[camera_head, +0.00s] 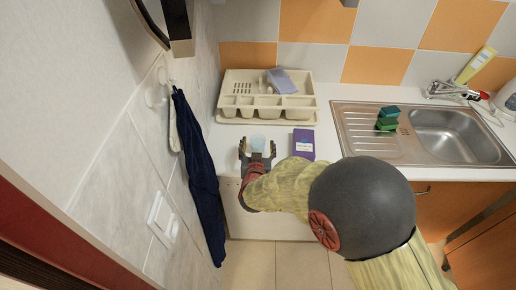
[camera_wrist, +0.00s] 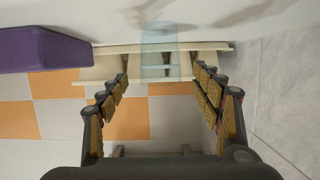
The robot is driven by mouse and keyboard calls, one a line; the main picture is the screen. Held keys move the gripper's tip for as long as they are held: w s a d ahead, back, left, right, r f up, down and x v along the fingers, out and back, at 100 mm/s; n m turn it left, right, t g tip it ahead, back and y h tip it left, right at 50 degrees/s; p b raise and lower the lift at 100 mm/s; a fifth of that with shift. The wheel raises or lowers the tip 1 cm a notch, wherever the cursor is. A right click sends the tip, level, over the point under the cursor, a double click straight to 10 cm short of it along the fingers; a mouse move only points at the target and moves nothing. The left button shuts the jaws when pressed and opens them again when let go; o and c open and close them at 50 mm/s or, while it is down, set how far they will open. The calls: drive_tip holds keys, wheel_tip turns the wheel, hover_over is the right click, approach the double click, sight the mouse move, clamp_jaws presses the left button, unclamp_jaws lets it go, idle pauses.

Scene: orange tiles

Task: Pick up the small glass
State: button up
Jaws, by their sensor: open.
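The small glass (camera_head: 258,142) is clear and bluish and stands on the white counter near its front left corner, in front of the cream dish rack. In the wrist view the glass (camera_wrist: 159,50) shows at the top middle, beyond my fingertips and roughly centred between them. My gripper (camera_head: 257,152) is open, with one finger on each side of the line to the glass. The wrist view also shows the spread fingers (camera_wrist: 160,80) with nothing held between them. In the head view the fingers partly hide the lower glass.
A purple box (camera_head: 303,144) stands just right of the glass. The cream dish rack (camera_head: 232,114) is behind it. A dark blue cloth (camera_head: 199,170) hangs on the left wall. Green sponges (camera_head: 387,118) lie by the metal sink (camera_head: 445,131).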

sight(258, 137)
drive_tip(key=x, duration=0.3)
drive_tip(key=shift+w+b, duration=0.15)
drive_tip(key=shift+b, duration=0.2)
drive_tip(key=shift+c, duration=1.2)
drive_tip(key=c, duration=1.1)
drive_tip(key=shift+r, duration=0.1)
drive_tip(key=shift+c, duration=0.7)
